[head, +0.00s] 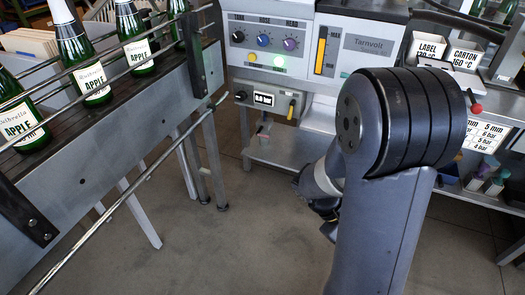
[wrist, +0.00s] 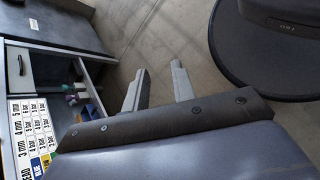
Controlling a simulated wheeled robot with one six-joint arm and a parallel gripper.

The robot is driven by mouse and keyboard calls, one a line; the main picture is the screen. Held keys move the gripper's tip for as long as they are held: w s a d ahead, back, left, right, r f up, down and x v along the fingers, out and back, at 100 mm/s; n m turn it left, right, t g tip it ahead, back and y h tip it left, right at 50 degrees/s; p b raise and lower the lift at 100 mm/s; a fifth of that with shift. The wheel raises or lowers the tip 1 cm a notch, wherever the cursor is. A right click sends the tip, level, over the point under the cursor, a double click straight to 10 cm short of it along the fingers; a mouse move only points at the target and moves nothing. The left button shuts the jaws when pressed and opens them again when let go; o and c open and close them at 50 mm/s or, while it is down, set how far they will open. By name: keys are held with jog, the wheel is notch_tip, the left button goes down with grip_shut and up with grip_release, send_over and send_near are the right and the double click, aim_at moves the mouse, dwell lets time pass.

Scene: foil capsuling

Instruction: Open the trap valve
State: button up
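No part is legibly marked as the trap valve. A small yellow lever (head: 291,108) stands about upright on the grey valve box, beside a pressure display (head: 264,99) that appears to read 0.0 bar. My gripper (head: 328,212) hangs low in the head view, below and right of the lever and well apart from it. My arm partly hides it there. In the wrist view my gripper (wrist: 160,82) has its two grey fingers spread, with only floor between them. The lever does not show in the wrist view.
The capsuling machine (head: 270,40) has knobs and a lit green button (head: 279,62). A conveyor (head: 150,105) with APPLE bottles (head: 89,75) fills the left. A red-knobbed lever (head: 476,107) is at right. A bar-and-mm chart (wrist: 27,128) shows at the wrist view's left. The middle floor is clear.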

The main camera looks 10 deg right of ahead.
jog(key=w+d+f+n+h+b, duration=0.1)
jog(key=w+f+b, duration=0.1)
jog(key=f, duration=0.2)
jog(key=w+d+f+n+h+b, duration=0.1)
jog(key=w+d+f+h+b, duration=0.1)
jog(key=f, duration=0.1)
jog(key=w+d+f+n+h+b, duration=0.1)
jog(key=f+h+b, duration=0.1)
jog(key=f, duration=0.2)
jog(key=shift+w+d+f+n+g, duration=0.3)
jog(key=shift+w+d, duration=0.1)
grip_shut()
jog(key=w+f+n+t+h+b, duration=0.3)
jog(key=f+n+t+b, duration=0.3)
jog(key=f, duration=1)
jog(key=w+f+n+t+h+b, duration=0.3)
jog(key=w+f+n+t+b, duration=0.2)
jog(key=f, duration=1.2)
jog(key=n+t+b, duration=0.2)
jog(key=shift+w+n+t+b, duration=0.3)
jog(key=shift+a, duration=0.1)
